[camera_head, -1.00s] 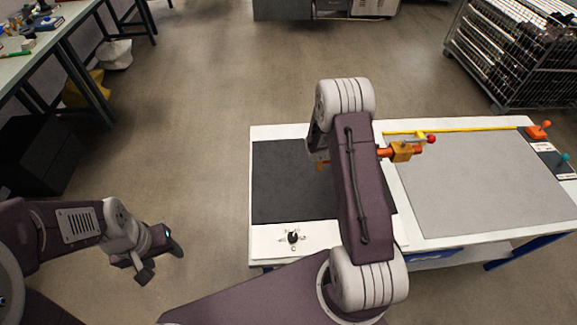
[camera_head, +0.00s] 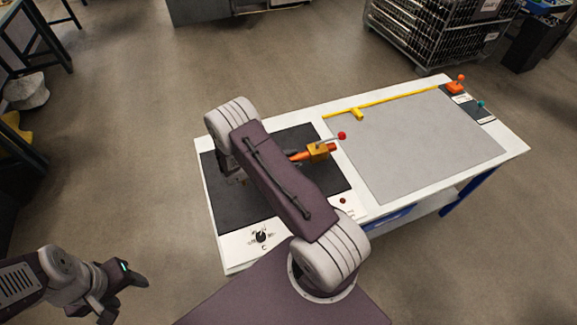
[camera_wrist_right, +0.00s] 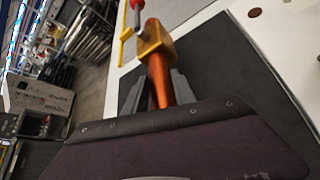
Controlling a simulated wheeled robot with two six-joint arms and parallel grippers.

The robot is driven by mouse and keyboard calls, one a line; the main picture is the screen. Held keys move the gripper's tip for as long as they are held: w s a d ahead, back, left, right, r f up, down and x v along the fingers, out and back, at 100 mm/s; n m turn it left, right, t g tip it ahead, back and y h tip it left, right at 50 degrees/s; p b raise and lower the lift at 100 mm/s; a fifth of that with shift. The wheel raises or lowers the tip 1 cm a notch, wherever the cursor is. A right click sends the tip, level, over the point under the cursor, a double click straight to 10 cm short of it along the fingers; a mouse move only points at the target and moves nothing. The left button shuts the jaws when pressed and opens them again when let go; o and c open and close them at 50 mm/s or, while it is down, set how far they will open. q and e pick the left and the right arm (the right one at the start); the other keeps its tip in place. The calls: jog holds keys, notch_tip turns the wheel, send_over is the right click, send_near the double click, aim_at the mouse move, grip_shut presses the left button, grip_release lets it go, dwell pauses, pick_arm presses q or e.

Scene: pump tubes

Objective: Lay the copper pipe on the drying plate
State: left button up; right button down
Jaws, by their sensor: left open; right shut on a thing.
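The copper pipe (camera_head: 301,156) shows as a short orange length with a yellow-gold block and a red-tipped stem at its end. It shows larger in the right wrist view (camera_wrist_right: 161,84). My right gripper (camera_wrist_right: 157,92) is shut around the pipe; its arm hides much of it in the head view. The pipe is over the right part of a dark plate (camera_head: 235,200) with a dial, which I take as the drying plate. I cannot tell whether pipe and plate touch. My left gripper (camera_head: 122,294) is open and empty at the lower left, away from the table.
A large grey plate (camera_head: 420,145) lies bare on the white table (camera_head: 512,145). A yellow rod (camera_head: 400,100) runs along its far edge to an orange-handled fitting (camera_head: 456,86). The dial (camera_head: 261,237) and a red button (camera_head: 343,201) are at the near edge.

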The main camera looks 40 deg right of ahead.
jog(key=shift+w+a+f, duration=0.1)
jog(key=shift+a+f, duration=0.15)
jog(key=shift+a, duration=0.2)
jog(key=shift+f, duration=2)
jog(key=shift+f, duration=0.15)
jog(key=c, duration=1)
grip_release()
jog(key=shift+c, duration=0.2)
